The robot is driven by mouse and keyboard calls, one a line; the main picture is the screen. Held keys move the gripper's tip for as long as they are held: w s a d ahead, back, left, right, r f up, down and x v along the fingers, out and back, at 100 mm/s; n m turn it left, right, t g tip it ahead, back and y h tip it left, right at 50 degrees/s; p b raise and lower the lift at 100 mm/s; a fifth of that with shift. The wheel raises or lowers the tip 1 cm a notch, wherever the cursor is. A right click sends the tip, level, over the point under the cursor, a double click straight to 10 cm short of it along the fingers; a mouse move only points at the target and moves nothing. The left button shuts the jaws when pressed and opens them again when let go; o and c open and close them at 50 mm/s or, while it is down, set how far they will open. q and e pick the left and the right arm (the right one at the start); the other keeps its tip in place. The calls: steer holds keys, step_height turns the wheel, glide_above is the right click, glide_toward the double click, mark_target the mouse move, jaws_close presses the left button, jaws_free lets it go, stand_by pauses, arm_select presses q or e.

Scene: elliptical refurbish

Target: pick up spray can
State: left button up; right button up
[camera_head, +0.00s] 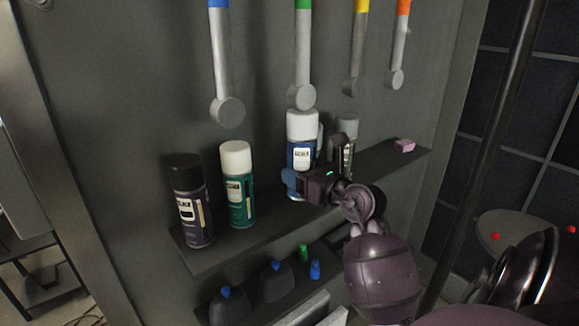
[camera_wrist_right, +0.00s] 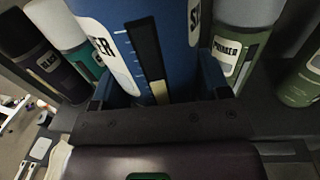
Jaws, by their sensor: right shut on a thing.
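A blue spray can with a white cap (camera_head: 301,128) stands upright, a little raised in the picture, at the middle of the upper shelf. My right gripper (camera_head: 306,184) is shut around its lower body. In the right wrist view the blue can (camera_wrist_right: 145,45) fills the middle, between the two fingers of the right gripper (camera_wrist_right: 163,92). Whether the can's base touches the shelf is hard to tell. A green can with a white cap (camera_head: 237,185) and a dark can with a black cap (camera_head: 191,202) stand to the left. My left gripper is not in view.
Greenish cans (camera_head: 346,130) stand close behind and right of the gripper. The shelf (camera_head: 265,234) has a pink block (camera_head: 404,145) at its right end. Handled tools (camera_head: 303,60) hang above. A lower shelf holds dark bottles (camera_head: 276,283).

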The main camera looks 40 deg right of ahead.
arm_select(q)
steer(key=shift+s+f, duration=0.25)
arm_select(e)
steer(key=s+a, duration=0.1)
steer(key=s, duration=1.2)
steer(key=shift+a, duration=0.2)
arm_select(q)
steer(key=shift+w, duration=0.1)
arm_select(e)
steer(key=o, duration=0.3)
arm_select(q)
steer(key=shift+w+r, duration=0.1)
arm_select(e)
steer(key=c, duration=0.7)
steer(key=shift+w, duration=0.1)
